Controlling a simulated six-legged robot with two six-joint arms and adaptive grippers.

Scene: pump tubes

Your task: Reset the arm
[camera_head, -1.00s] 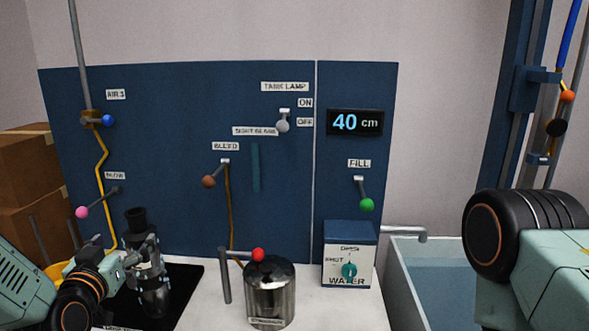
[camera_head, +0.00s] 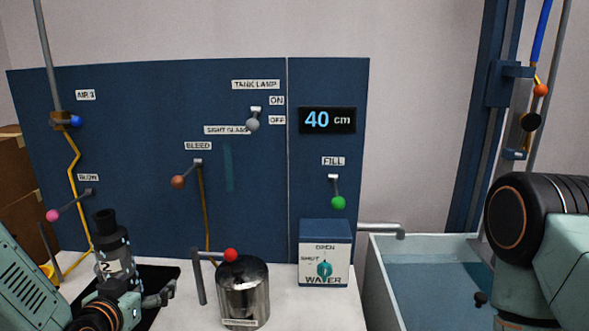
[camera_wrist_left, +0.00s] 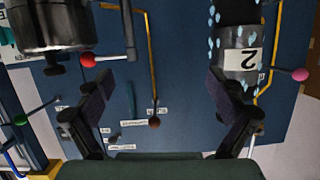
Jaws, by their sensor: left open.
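My left arm comes in at the lower left of the head view. Its gripper (camera_head: 138,303) is low in front of a dark tube with a white label (camera_head: 115,263). In the left wrist view the left gripper (camera_wrist_left: 160,88) has its two fingers wide apart with nothing between them. The tube, marked 2 and speckled with light blue, also shows there (camera_wrist_left: 238,38), just past the right-hand finger. Whether they touch is unclear. My right arm fills the right edge of the head view; its gripper is not seen.
A metal canister (camera_head: 244,292) and red-knobbed lever (camera_head: 230,255) stand right of the tube. Behind is a blue panel (camera_head: 140,130) with levers and a display (camera_head: 327,120) reading 40 cm. A WATER box (camera_head: 325,252) and water tank (camera_head: 385,290) are farther right.

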